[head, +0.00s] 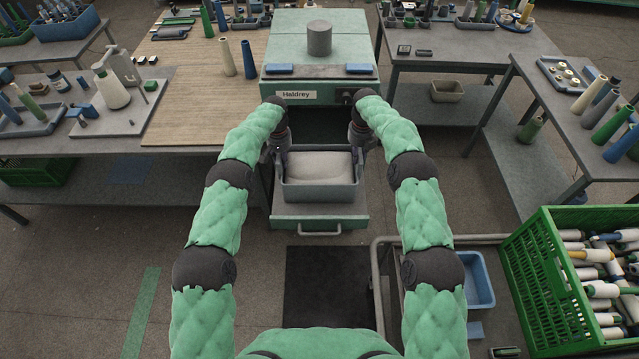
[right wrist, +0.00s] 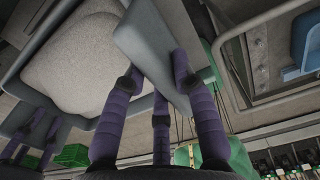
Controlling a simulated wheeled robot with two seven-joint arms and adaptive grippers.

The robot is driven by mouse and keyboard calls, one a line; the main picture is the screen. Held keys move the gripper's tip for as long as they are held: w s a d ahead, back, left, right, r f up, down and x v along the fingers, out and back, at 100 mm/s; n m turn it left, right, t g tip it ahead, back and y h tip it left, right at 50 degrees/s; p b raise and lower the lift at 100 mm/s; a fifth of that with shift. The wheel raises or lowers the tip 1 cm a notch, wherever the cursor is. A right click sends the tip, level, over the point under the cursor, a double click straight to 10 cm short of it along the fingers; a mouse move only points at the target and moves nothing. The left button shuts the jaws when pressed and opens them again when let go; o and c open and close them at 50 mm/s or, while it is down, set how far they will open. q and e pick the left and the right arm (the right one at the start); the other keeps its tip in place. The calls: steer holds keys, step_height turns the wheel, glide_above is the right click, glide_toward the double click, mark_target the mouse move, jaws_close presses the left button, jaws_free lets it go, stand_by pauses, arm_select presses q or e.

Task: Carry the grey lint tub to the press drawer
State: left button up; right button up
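The grey lint tub (head: 319,193), filled with pale lint, is upright between my two grippers in the head view, in front of the green press marked Haldrey. The press drawer (head: 319,212) is pulled out below it; I cannot tell whether the tub touches it. My left gripper (head: 281,158) is at the tub's left end, its fingers seeming closed on it. My right gripper (head: 360,155) is at the right end. In the right wrist view, the purple fingers of my right gripper (right wrist: 160,110) close around the tub's end grip (right wrist: 150,60). The lint (right wrist: 75,65) shows beside them.
A grey cylinder (head: 319,38) stands on the press. Tables with cones and trays flank it left and right. A metal trolley (head: 385,300) with a blue bin (head: 478,280) and a green crate (head: 560,285) of bobbins stand at right. Floor at left front is clear.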

arm_select(q)
steer(key=o, duration=0.3)
arm_select(e)
steer(key=o, duration=0.3)
arm_select(q)
steer(key=shift+r, duration=0.1)
step_height(320, 180, up, 11)
steer(key=shift+f, duration=0.1)
steer(key=shift+r, duration=0.5)
arm_select(e)
steer(key=shift+r, duration=0.2)
step_height(320, 180, up, 12)
steer(key=shift+f, duration=0.15)
stand_by(0.3)
